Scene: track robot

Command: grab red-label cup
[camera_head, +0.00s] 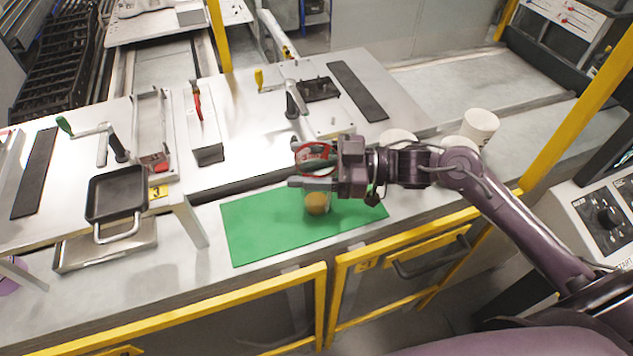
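A red-label object (313,151), apparently the cup, shows between the fingers of my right gripper, which hide much of it. My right gripper (308,165) reaches in from the right above the green mat (255,230), its fingers apart around the red-label part. I cannot tell whether they press on it. Just below the lower finger, a pale cup-like shape with a brown round part (317,203) shows over the mat. I cannot tell whether it belongs to the same cup. My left gripper is not in view.
White cups (480,125) stand at the right behind my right arm. A black square pan (117,194) sits at the left. The mat's left part is clear.

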